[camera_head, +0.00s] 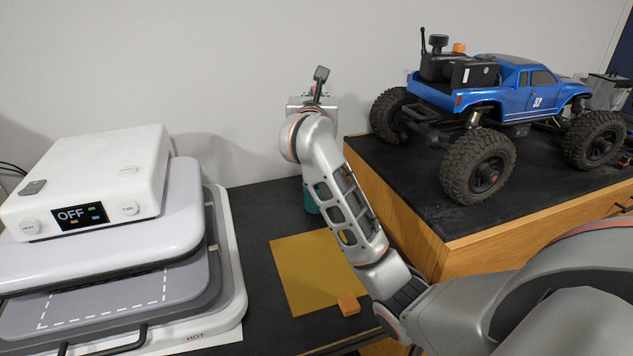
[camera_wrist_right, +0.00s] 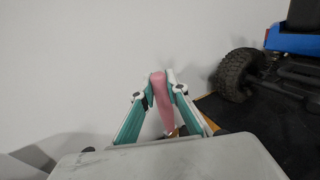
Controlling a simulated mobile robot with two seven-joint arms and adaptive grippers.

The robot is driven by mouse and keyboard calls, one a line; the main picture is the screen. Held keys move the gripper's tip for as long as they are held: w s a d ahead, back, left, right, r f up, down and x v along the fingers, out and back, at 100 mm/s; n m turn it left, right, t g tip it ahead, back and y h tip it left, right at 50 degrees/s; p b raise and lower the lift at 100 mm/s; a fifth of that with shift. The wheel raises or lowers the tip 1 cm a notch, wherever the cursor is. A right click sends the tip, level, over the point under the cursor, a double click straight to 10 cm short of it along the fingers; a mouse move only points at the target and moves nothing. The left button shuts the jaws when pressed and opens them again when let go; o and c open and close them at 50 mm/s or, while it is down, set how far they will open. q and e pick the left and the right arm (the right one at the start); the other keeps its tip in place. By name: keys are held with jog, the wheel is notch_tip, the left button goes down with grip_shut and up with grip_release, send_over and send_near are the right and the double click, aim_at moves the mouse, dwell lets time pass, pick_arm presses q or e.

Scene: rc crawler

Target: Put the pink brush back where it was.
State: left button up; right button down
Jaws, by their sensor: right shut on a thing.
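The pink brush (camera_wrist_right: 161,103) shows in the right wrist view, between the two teal fingers of my right gripper (camera_wrist_right: 158,90). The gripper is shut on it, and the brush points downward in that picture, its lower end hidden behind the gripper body. My left gripper is not in view.
A white heat press (camera_head: 95,180) stands on the left, its display reading OFF. A yellow sheet (camera_head: 305,270) and an orange block (camera_head: 348,305) lie on the black table. A blue crawler truck (camera_head: 510,95) stands on the raised wooden cabinet (camera_head: 480,258) at right.

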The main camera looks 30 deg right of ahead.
notch_tip(320, 180, down, 13)
jog(key=shift+s+f, duration=0.1)
jog(key=shift+f, duration=0.05)
notch_tip(320, 180, down, 5)
jog(key=shift+f, duration=0.1)
dwell(0.3)
jog(key=shift+f, duration=0.15)
jog(key=c, duration=2)
grip_release()
